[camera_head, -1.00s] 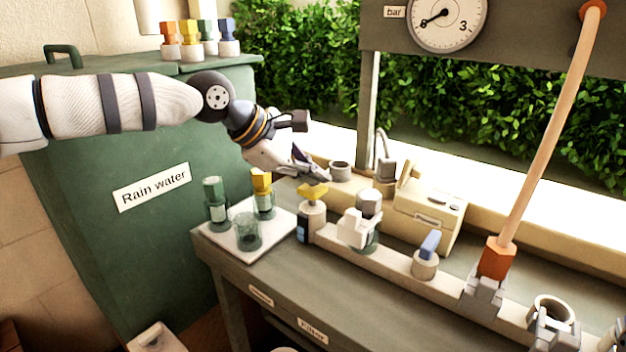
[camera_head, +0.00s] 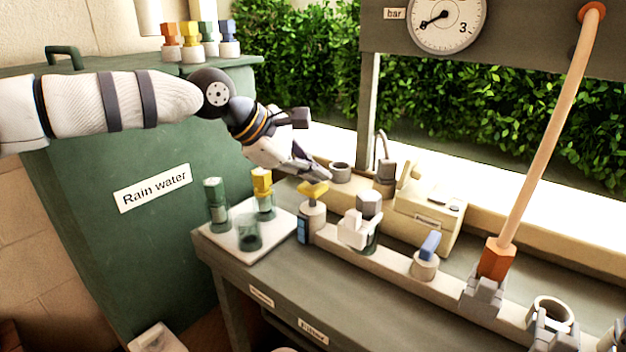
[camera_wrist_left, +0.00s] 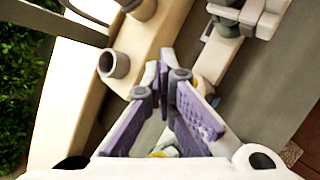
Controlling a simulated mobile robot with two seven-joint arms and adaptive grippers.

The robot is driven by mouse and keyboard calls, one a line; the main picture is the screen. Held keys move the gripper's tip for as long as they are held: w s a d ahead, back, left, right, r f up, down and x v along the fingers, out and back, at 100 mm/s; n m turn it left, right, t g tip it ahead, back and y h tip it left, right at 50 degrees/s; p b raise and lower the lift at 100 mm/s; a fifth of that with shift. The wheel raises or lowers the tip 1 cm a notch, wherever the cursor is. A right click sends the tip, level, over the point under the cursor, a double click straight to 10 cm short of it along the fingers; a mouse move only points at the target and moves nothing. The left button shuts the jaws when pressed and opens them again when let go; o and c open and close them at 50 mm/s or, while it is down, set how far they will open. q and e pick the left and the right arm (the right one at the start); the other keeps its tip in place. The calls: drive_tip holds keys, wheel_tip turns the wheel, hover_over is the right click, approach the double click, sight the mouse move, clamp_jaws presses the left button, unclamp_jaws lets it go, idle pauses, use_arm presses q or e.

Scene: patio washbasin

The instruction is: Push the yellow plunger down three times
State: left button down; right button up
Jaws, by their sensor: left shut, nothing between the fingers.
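A yellow piece (camera_head: 313,188), which looks like the plunger, sits on top of a grey cylinder (camera_head: 312,215) at the left end of the pale rail. My left gripper (camera_head: 323,177) is shut and empty. Its fingertips are just above and behind the yellow piece in the head view; I cannot tell whether they touch it. In the left wrist view the purple-padded fingers (camera_wrist_left: 168,75) meet at their tips. A bit of yellow (camera_wrist_left: 162,153) shows low between them, mostly hidden. My right gripper is not seen.
A beige box (camera_head: 425,222) is behind.

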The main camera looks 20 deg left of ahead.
sight(314, 187)
use_arm(q)
drive_tip(key=shift+r, duration=0.45)
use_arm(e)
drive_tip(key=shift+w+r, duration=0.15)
use_arm(q)
wheel_tip(314, 187, up, 6)
drive_tip(key=p, duration=0.1)
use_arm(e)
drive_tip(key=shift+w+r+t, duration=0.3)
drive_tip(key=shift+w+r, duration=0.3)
